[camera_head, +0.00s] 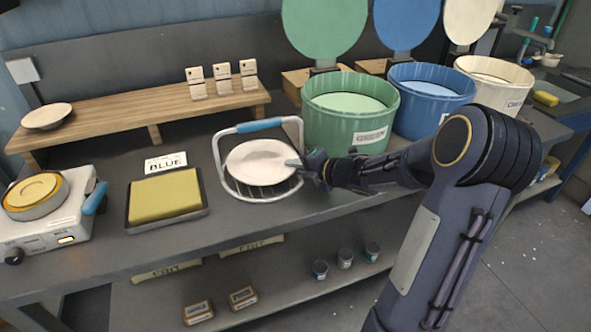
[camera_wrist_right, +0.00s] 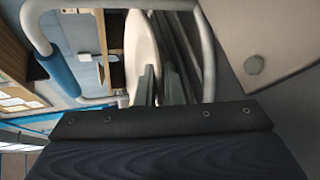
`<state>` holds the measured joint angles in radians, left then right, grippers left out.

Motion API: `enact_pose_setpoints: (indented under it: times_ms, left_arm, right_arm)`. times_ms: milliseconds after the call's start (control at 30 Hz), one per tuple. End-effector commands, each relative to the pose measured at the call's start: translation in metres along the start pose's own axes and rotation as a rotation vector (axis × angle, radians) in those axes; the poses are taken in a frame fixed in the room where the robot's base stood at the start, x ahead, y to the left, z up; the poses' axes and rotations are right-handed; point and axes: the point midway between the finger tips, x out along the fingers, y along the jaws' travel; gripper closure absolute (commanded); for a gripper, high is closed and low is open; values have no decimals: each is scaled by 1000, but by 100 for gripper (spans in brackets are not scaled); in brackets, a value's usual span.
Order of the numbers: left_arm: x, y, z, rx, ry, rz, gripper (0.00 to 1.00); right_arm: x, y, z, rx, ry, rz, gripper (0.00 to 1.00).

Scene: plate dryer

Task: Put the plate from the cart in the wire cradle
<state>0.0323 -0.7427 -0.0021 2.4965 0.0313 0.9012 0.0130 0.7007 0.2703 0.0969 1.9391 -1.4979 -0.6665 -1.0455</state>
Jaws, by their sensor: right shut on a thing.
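A pale round plate (camera_head: 259,160) is over the wire cradle (camera_head: 226,182), inside the outline of its frame. I cannot tell whether it touches the wires. The cradle has a white tube frame, a blue handle grip (camera_head: 259,125) at the back and thin wires that show below the plate. My right gripper (camera_head: 296,163) is shut on the plate's right edge. In the right wrist view the fingers (camera_wrist_right: 160,85) meet the plate (camera_wrist_right: 141,45), seen nearly edge-on, with the cradle's frame (camera_wrist_right: 208,50) close around. My left gripper is not in view.
A green bin (camera_head: 345,130) with its lid up stands just behind my right gripper, beside a blue bin (camera_head: 415,105). A tray with a yellow pad (camera_head: 165,197) lies left of the cradle. A wooden shelf (camera_head: 120,115) holds a small dish (camera_head: 47,115).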

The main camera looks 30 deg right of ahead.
Motion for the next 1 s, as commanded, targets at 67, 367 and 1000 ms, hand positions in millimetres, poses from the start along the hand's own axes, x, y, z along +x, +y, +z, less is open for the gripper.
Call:
enact_pose_setpoints:
  times_ms: [67,367,1000]
  left_arm:
    - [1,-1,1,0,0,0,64]
    - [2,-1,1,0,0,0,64]
    - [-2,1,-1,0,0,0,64]
  right_arm:
    - [2,-4,-1,1,0,4,100]
    - [2,-5,-1,-1,0,4,100]
    - [-24,-3,1,-3,-6,0,82]
